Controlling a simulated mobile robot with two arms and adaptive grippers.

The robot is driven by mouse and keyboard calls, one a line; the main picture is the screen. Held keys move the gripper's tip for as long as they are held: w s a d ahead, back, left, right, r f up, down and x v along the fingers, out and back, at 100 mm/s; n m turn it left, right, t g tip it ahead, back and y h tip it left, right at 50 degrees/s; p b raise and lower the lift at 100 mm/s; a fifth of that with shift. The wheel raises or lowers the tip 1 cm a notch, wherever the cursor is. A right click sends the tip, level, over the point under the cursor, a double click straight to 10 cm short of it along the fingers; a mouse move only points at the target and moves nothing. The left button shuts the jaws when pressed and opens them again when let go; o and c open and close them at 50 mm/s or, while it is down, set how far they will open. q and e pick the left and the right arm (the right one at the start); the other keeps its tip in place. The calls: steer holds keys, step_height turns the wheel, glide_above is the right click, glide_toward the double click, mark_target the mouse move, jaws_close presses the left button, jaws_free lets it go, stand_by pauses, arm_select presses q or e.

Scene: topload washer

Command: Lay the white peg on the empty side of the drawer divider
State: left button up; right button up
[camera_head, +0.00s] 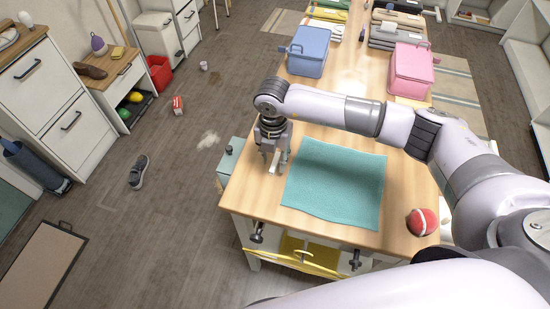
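My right gripper (274,163) points down at the left edge of the wooden table, beside the teal cloth. Its fingers are small in the picture, and I cannot tell whether they are open or shut on something. I cannot make out the white peg. At the table's near side, a white-framed drawer front (300,240) shows yellow parts (297,252) and dark knobs. A divider and its two sides cannot be made out. My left gripper is not in view.
The teal cloth (335,183) lies flat on the table (349,136). A red ball (422,222) rests at the near right. A blue bin (309,50) and pink bin (412,70) stand farther back. A grey-green box (230,162) sits left of the table.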

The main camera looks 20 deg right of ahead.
mark_target(274, 163)
steer(key=shift+f, duration=1.25)
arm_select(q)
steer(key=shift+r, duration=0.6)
arm_select(e)
steer(key=shift+c, duration=0.5)
jaws_close()
steer(key=shift+r, duration=0.1)
